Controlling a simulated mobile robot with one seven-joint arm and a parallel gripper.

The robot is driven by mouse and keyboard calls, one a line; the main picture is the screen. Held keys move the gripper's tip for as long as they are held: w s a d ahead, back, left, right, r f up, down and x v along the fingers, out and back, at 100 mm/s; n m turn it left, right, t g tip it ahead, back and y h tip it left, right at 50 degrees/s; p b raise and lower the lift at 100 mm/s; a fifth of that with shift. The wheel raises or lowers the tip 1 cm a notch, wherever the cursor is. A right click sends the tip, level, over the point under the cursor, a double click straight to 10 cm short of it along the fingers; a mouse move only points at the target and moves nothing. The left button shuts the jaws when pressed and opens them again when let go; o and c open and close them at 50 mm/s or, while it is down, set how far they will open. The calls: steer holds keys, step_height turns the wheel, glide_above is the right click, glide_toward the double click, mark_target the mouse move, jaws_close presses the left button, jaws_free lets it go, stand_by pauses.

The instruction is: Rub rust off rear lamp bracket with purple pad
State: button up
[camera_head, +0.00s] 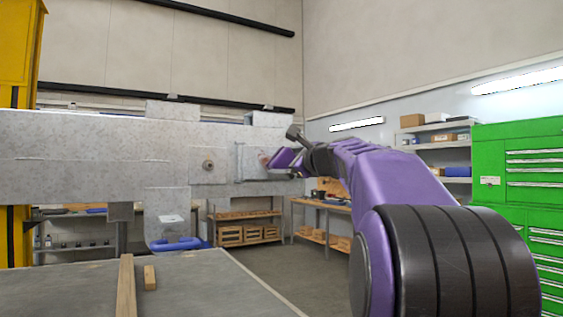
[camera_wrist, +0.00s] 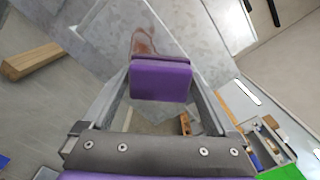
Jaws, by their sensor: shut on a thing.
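My gripper (camera_head: 296,157) is shut on the purple pad (camera_wrist: 160,82), which sits between its two fingers in the wrist view. In the head view the pad (camera_head: 282,157) shows edge-on beside a grey metal bracket plate (camera_head: 248,168) on the trailer frame. A reddish-brown rust patch (camera_wrist: 143,42) lies on the plate just beyond the pad's far edge; it also shows in the head view (camera_head: 264,160). The pad partly covers the plate in the wrist view. I cannot tell whether the pad touches it.
The grey trailer beam (camera_head: 80,150) runs across the left. A second plate with a round boss (camera_head: 208,165) is left of the bracket. A grey bench (camera_head: 200,285) with wooden strips (camera_head: 127,285) stands in front. A green tool cabinet (camera_head: 515,170) is at right.

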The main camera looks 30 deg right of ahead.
mark_target(254, 161)
steer(key=shift+a, duration=3.45)
steer(key=shift+d, duration=3.6)
steer(key=shift+a, duration=3.55)
